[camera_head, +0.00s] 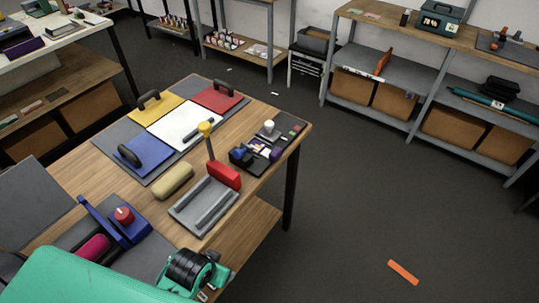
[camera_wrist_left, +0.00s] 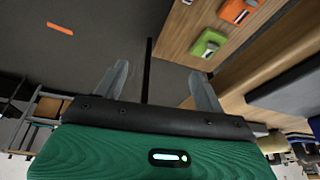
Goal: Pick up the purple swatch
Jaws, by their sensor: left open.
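A small purple piece (camera_head: 275,154) shows at the right end of a dark tray (camera_head: 243,165) of small items near the table's far right corner. It is too small for me to tell whether it is the purple swatch. My left gripper (camera_wrist_left: 158,70) is open and empty in the left wrist view, its two grey fingers apart over the floor beside the table edge. In the head view only a teal part of my left arm shows at the bottom left; its fingers do not show. My right gripper is in neither view.
The wooden table (camera_head: 70,178) holds a red block (camera_head: 223,175), a grey grooved fixture (camera_head: 205,205), a teal device with a black roll (camera_head: 190,268) and a blue press (camera_head: 115,222). Coloured sheets lie at the back. An orange strip (camera_head: 403,272) lies on the open floor.

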